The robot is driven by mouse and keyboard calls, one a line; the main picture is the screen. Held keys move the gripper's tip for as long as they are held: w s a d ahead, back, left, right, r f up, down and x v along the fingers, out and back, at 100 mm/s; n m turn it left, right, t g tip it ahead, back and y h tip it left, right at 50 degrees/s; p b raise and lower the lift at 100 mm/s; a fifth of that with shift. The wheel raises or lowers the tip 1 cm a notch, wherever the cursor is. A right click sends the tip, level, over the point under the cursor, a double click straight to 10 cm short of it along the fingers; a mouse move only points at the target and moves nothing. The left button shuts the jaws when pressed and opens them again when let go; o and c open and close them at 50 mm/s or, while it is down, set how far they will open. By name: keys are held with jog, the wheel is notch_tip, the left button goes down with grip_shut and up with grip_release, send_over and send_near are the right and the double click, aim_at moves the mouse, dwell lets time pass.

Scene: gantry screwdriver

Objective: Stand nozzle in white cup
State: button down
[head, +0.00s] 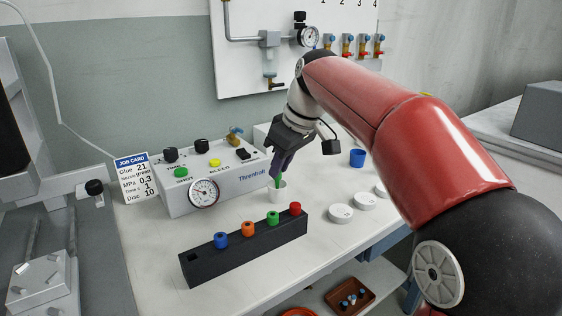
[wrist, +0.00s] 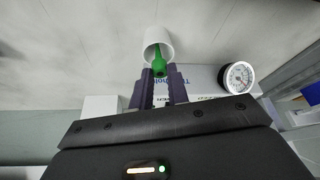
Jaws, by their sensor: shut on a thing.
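A green nozzle (head: 278,181) is pinched between the dark fingers of my gripper (head: 279,170), which points down over the bench. The nozzle's lower end is at the mouth of the white cup (head: 275,194). In the wrist view, the green nozzle (wrist: 159,65) sits between the fingertips of my gripper (wrist: 158,76). Its narrow end reaches into the opening of the white cup (wrist: 152,37). How deep the tip sits, and whether it touches the cup's bottom, is hidden. The cup stands upright on the bench behind the black rack.
The black rack (head: 215,262) in front holds blue, orange, green and red pieces, with an empty hole at its left end. The dispenser box (head: 228,182) with a gauge stands close behind-left. White discs (head: 340,213) and a blue cup (head: 357,158) lie to the right.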

dwell(0.3)
jog(key=c, duration=1.3)
grip_release()
jog(key=p+v, duration=0.1)
jog(key=v, duration=0.6)
jog(key=shift+d+r, duration=0.15)
jog(key=shift+r, duration=0.15)
